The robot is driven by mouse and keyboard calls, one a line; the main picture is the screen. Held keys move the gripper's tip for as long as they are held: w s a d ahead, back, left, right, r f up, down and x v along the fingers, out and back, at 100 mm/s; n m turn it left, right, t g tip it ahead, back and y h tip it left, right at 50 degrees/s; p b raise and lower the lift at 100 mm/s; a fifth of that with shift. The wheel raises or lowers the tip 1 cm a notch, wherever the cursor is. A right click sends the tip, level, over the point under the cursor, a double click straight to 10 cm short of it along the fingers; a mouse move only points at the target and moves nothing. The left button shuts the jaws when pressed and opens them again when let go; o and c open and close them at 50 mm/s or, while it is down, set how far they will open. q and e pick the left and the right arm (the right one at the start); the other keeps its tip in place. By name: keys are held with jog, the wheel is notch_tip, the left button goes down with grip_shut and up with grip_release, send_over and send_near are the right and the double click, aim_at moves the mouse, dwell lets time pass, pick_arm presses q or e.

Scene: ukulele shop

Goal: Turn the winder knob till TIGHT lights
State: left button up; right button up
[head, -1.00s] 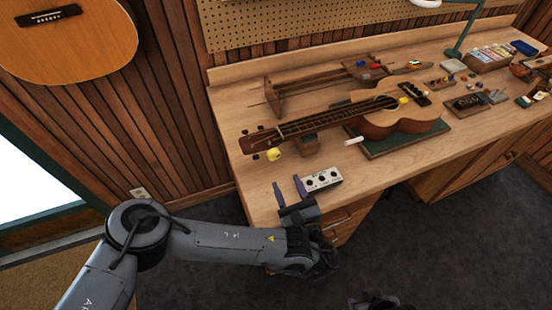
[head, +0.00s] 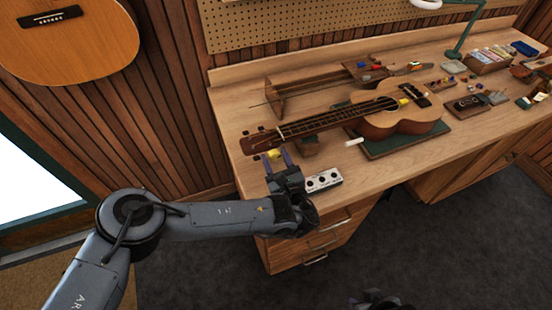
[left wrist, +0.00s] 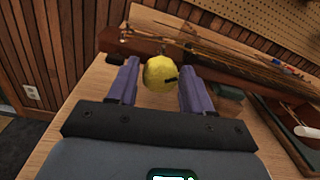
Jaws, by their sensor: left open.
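The yellow winder knob (head: 274,154) is at the headstock end of the ukulele (head: 395,120), which lies on the bench. In the left wrist view the knob (left wrist: 158,74), with a dark mark on its face, shows between the two purple fingers. My left gripper (head: 278,158) is open around or just short of the knob, with a gap on each side. A pale box (head: 323,181) with three dark round spots stands right of my left gripper. Its lettering is too small to read and no spot looks lit. A dark part, likely my right gripper (head: 380,301), shows at the bottom edge.
The ukulele neck rests on a small block (head: 309,147) and its body on a green mat (head: 440,128). A white cylinder (head: 354,142) lies near the mat. A wooden rack (head: 280,100) stands behind. Bare bench top (head: 375,172) lies right of the pale box.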

pick_arm(q)
jog(key=c, duration=0.8)
jog(key=shift+m, duration=0.3)
jog(key=m, duration=0.2)
jog(key=shift+m, duration=0.3)
jog(key=m+p, duration=0.1)
jog(key=m, duration=0.3)
jog(key=shift+d+m, duration=0.1)
jog(key=shift+m, duration=0.2)
jog(key=m, duration=0.5)
jog(key=shift+m+g, duration=0.3)
jog(key=shift+m, duration=0.1)
jog(key=shift+m+p, duration=0.35)
jog(key=shift+m, duration=0.75)
